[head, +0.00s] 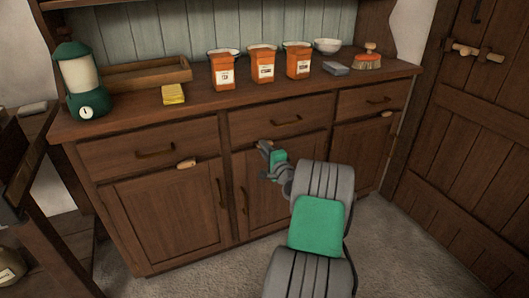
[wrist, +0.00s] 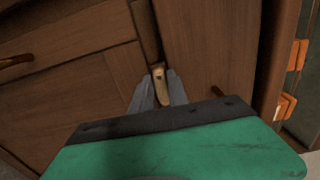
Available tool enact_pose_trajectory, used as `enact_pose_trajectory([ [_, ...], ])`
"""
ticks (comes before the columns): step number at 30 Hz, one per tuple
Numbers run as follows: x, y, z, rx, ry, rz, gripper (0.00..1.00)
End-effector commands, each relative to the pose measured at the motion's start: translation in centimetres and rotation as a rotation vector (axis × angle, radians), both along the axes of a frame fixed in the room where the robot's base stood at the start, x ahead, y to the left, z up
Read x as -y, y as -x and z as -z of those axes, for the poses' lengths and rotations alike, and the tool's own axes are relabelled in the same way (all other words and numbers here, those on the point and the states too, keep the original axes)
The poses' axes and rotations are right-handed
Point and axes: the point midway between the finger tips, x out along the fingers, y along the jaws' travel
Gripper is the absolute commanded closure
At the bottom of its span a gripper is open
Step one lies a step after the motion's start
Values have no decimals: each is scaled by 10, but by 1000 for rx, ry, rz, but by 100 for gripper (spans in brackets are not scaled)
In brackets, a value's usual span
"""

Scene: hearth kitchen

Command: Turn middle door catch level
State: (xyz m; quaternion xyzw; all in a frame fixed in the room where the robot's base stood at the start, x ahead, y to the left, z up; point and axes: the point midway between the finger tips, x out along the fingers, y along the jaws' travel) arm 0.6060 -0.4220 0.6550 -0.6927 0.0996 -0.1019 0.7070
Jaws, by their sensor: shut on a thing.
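The middle door (head: 268,190) of the wooden sideboard is closed, with a dark pull handle (head: 243,200) at its left side. My gripper (head: 262,147) is at the top of this door, just under the middle drawer. In the wrist view, my gripper (wrist: 160,92) is shut on the middle door catch (wrist: 160,82), a small light wooden piece between the two grey fingers. Its long side runs along the fingers in that view. In the head view the catch is hidden by my gripper, so its tilt against the door cannot be told there.
The left door catch (head: 186,163) and right door catch (head: 386,114) both look about level.

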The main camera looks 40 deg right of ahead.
Motion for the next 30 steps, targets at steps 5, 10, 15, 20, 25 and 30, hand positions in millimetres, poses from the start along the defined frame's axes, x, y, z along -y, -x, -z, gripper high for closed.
enact_pose_trajectory([
  [5, 0, 1, 2, -10, 28, 1, 100],
  [10, 0, 1, 1, -13, 35, 1, 100],
  [15, 0, 0, 1, -13, 35, 1, 100],
  [20, 0, 0, 1, -13, 34, 0, 74],
  [25, 0, 0, 1, -12, 34, 0, 60],
  [30, 0, 0, 0, -11, 34, -1, 58],
])
